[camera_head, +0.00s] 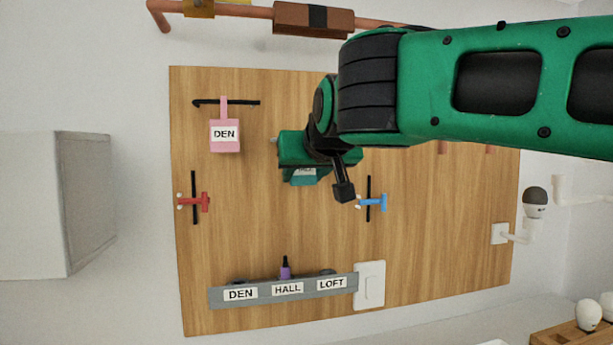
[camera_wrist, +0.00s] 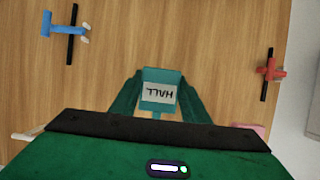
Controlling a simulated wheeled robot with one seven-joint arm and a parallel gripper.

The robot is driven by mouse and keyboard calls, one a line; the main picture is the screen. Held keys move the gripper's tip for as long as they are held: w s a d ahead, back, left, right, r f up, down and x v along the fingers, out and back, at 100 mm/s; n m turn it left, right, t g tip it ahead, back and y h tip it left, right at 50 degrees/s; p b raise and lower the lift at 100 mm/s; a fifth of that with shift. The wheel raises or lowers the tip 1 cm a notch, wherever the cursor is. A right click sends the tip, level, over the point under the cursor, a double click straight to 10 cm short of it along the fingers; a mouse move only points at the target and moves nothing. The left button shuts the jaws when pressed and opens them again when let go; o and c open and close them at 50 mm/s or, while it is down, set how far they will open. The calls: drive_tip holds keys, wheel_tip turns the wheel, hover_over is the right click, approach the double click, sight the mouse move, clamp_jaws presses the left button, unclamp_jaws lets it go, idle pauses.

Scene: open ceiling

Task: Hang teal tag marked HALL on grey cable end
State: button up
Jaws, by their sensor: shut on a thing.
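The teal tag with a white HALL label (camera_wrist: 160,92) is held between the fingers of my gripper (camera_wrist: 158,100); its label reads upside down in the wrist view. In the head view the tag (camera_head: 304,176) is partly hidden under my gripper (camera_head: 302,160), which is in front of the middle of the wooden board. I cannot pick out a grey cable end for certain; my arm covers part of the board. A small pale tip (camera_head: 274,140) shows just left of my gripper, but I cannot tell what it is.
A pink DEN tag (camera_head: 225,136) hangs at a black cable on the wooden board (camera_head: 330,240). Red (camera_head: 196,201) and blue (camera_head: 372,202) clips sit at black cables. A grey strip (camera_head: 215,298) labelled DEN, HALL, LOFT has a purple piece (camera_head: 285,270) above HALL. A copper pipe (camera_head: 240,10) runs above.

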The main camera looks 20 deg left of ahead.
drive_tip(key=o, duration=1.1)
